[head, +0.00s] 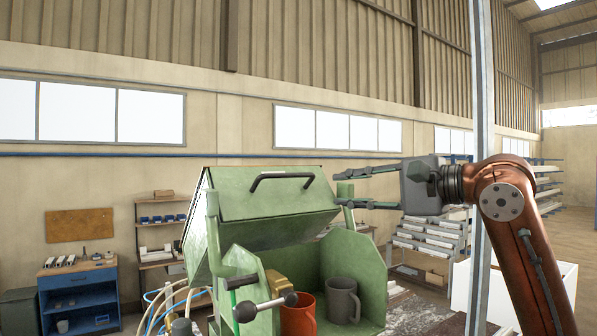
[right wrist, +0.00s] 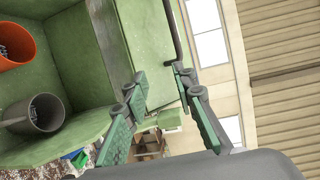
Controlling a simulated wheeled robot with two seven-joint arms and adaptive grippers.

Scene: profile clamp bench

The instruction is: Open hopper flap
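The green hopper flap (head: 275,208) slopes across the upper front of the green hopper (head: 357,258), with an open space below it. A dark bar handle (head: 282,176) is fixed near its top edge; it also shows in the right wrist view (right wrist: 173,35). My right gripper (head: 337,188) is open and empty, fingers pointing left at the flap's right edge, to the right of the handle. In the right wrist view its spread fingertips (right wrist: 158,75) are near the handle's end; I cannot tell whether they touch anything. My left gripper is not in view.
An orange mug (head: 299,316) and a grey mug (head: 343,301) stand in the hopper's lower bay. A ball-ended lever (head: 268,304) sticks out at its front left. A grey upright post (head: 483,120) rises near my right arm. Shelves (head: 437,240) stand behind.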

